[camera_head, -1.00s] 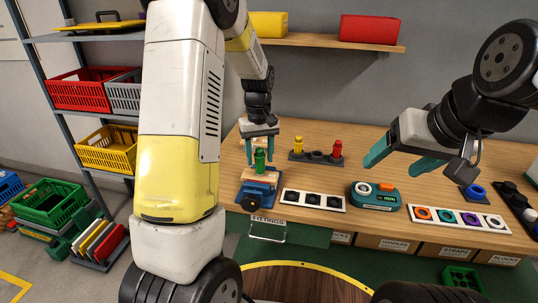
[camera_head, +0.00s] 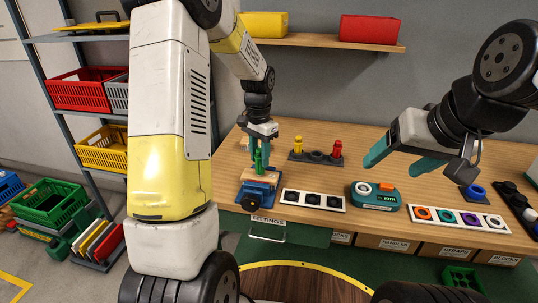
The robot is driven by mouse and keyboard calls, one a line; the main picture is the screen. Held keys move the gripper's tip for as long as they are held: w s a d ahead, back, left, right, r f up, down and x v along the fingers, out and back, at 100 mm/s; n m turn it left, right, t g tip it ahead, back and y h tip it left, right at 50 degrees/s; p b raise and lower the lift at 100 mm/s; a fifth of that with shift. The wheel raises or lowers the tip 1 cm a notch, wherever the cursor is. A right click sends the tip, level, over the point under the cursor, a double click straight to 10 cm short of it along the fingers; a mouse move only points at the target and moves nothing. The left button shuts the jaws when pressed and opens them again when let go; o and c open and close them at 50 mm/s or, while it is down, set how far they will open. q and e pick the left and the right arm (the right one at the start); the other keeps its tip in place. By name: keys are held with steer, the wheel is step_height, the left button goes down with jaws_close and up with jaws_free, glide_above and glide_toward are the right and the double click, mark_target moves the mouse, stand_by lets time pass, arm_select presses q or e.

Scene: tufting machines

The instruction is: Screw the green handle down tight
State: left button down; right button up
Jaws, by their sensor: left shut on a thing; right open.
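The green handle (camera_head: 258,161) stands upright on the blue tufting machine (camera_head: 257,197) at the left of the workbench. My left gripper (camera_head: 260,152) reaches down over it from above and is shut on it. The fingers partly hide the handle's top. I cannot tell how far down the handle is screwed. My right gripper (camera_head: 401,161) is open and empty above the bench at the right, away from the machine.
A dark stand (camera_head: 316,157) holds a yellow and a red handle behind. A tray with dark pads (camera_head: 314,200), a teal device with a display (camera_head: 374,196) and a tray of coloured rings (camera_head: 459,218) lie on the bench.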

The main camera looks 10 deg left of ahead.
arm_select(q)
steer(key=m, duration=0.5)
steer(key=shift+f+m, duration=0.1)
steer(key=shift+m, duration=0.3)
steer(key=c, duration=1.2)
jaws_free()
steer(key=shift+o, duration=0.2)
